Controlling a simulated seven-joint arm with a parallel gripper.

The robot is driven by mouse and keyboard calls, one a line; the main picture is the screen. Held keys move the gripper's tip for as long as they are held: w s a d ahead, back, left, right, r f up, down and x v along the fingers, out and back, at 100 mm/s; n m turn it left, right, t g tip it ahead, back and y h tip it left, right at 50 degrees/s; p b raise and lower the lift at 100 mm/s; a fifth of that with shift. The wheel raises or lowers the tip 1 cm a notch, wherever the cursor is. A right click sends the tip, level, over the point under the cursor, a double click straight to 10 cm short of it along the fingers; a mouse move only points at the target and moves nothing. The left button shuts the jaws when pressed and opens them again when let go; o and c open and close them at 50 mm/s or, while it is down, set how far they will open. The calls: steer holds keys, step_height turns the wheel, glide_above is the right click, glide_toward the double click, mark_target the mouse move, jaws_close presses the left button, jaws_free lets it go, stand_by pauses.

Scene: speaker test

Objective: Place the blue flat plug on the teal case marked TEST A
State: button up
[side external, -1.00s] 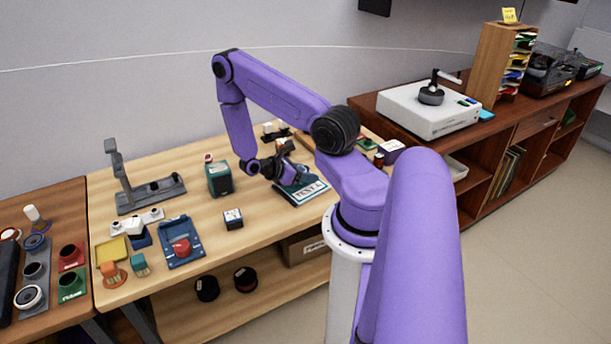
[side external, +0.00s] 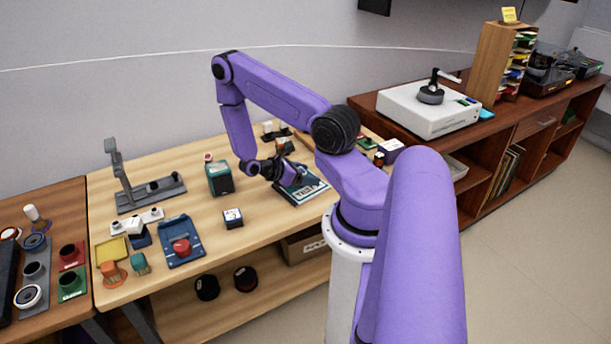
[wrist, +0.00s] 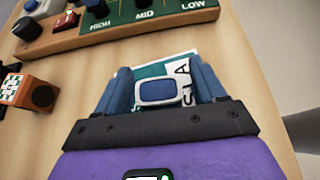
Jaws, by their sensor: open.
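The teal case (side external: 315,190) with a white label lies flat on the bench under my gripper (side external: 288,180). The label's lettering shows partly, and part of the case is hidden by my gripper. In the wrist view, the case (wrist: 150,70) shows between and beyond my blue fingers. The blue flat plug (wrist: 157,92), with a pale rim, lies between the fingers over the case and appears to rest on it. My gripper (wrist: 160,85) is open, with a gap on each side of the plug. The plug cannot be made out in the side view.
In the wrist view, a green panel (wrist: 120,20) marked HIGH, MID, LOW stands beyond the case, and an orange-brown block (wrist: 30,92) is to the left. A dark green box (side external: 219,178) and a small dark block (side external: 233,219) stand left of my gripper.

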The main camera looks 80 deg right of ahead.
steer(key=w+a+r+t, duration=0.2)
steer(key=w+a+r, duration=0.4)
steer(key=a, duration=0.2)
steer(key=w+a+r+t, duration=0.1)
steer(key=w+a+r, duration=0.45)
steer(key=a, duration=0.25)
steer(key=s+a+r+n+t+y, duration=0.1)
steer(key=s+a+r+t+y, duration=0.25)
steer(key=a, duration=0.45)
steer(key=s+a+r+n+t+y, duration=0.1)
steer(key=s+a+r+t+y, duration=0.15)
steer(key=a+r, duration=0.4)
steer(key=s+a+r+n+y, duration=0.1)
steer(key=s+a+r+y, duration=0.2)
steer(key=s+a, duration=0.3)
steer(key=s, duration=0.3)
steer(key=shift+s+a+n, duration=0.15)
steer(key=shift+a+n, duration=0.05)
steer(key=shift+n, duration=0.1)
